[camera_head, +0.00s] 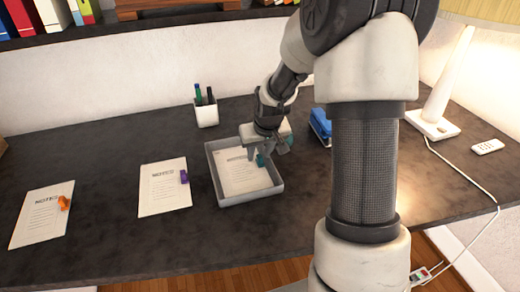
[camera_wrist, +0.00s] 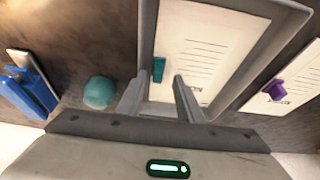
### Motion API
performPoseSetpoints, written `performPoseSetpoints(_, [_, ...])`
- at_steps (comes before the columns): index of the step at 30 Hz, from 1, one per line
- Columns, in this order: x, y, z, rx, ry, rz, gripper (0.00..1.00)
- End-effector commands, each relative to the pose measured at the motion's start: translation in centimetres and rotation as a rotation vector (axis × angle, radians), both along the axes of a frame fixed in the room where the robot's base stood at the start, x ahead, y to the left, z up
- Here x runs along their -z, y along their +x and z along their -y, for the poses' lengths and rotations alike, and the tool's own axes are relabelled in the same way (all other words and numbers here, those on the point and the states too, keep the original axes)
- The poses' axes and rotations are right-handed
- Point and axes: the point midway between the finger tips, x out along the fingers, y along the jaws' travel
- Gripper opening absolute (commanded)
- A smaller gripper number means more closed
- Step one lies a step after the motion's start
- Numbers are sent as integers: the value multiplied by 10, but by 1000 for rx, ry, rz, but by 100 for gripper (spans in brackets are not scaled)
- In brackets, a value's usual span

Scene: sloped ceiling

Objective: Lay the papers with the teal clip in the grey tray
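The papers with the teal clip (camera_head: 242,176) lie inside the grey tray (camera_head: 214,178), and the teal clip (camera_head: 261,160) is on their edge. In the wrist view the papers (camera_wrist: 195,45) lie flat within the tray wall (camera_wrist: 252,62), with the teal clip (camera_wrist: 158,69) just beyond my fingertips. My gripper (camera_head: 268,152) is over the tray's right side, close to the clip. In the wrist view my gripper (camera_wrist: 160,85) has its fingers apart, with nothing held between them. Whether a finger touches the papers or tray cannot be told.
Papers with a purple clip (camera_head: 162,190) and papers with an orange clip (camera_head: 40,218) lie to the left. A pen cup (camera_head: 206,114) stands behind the tray. A blue stapler (camera_head: 320,126), a round teal object (camera_wrist: 98,92) and a lamp (camera_head: 440,110) are to the right.

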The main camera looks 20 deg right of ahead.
Motion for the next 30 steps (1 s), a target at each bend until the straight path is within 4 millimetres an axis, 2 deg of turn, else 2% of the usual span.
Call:
performPoseSetpoints(5, [-18,-5,1,2,-1,3,34])
performPoseSetpoints(21, [-133,-53,1,2,-1,5,34])
performPoseSetpoints(25, [-150,-61,1,1,-2,3,34])
performPoseSetpoints(30, [-160,-66,0,1,0,2,34])
